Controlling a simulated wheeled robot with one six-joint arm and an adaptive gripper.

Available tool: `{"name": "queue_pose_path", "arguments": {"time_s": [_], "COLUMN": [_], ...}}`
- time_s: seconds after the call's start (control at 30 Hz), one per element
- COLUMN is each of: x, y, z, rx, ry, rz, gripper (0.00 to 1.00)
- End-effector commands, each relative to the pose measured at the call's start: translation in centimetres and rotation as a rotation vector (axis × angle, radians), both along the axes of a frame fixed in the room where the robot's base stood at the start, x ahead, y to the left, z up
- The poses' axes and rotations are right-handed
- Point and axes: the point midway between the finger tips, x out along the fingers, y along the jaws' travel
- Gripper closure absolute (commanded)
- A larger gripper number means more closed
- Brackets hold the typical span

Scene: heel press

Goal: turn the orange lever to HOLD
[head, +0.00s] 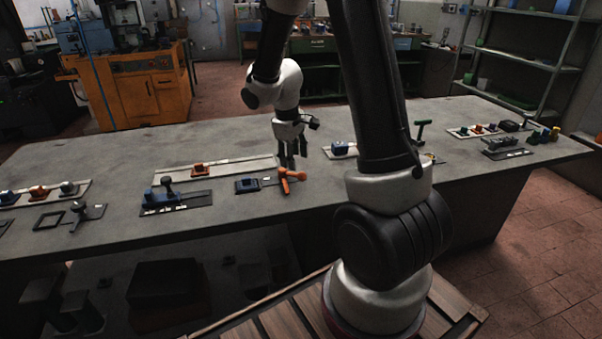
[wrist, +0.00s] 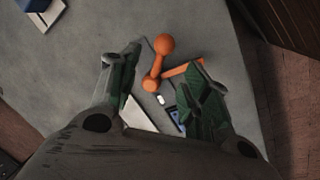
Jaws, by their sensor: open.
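The orange lever (head: 286,181) stands at the right end of a dark base plate with a blue block (head: 247,185), near the table's front edge. In the wrist view the lever (wrist: 158,65) shows as a bar with a round knob at its far end, and a second orange arm runs to the right behind a finger. My gripper (head: 291,160) points down just above and behind the lever in the head view. Its fingers (wrist: 163,85) are apart, with the lever between and beyond them. I cannot tell whether they touch it. The HOLD mark is not readable.
The grey table (head: 120,160) carries several other fixtures. A blue-block fixture (head: 175,198) stands to the left. A plate with an orange block (head: 201,169) lies behind it. A blue and white fixture (head: 342,149) is to the right, partly behind my arm.

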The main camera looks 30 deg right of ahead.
Motion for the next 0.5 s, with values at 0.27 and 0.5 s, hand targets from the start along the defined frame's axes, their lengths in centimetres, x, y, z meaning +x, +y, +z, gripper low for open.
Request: {"name": "queue_pose_path", "arguments": {"time_s": [0.27,0.5], "x": [0.2,0.4], "y": [-0.8,-1.2], "z": [-4.7,-6.8], "rx": [0.001,0.001], "ry": [0.007,0.005], "rz": [-0.001,-0.002], "gripper": [0.53,0.53]}}
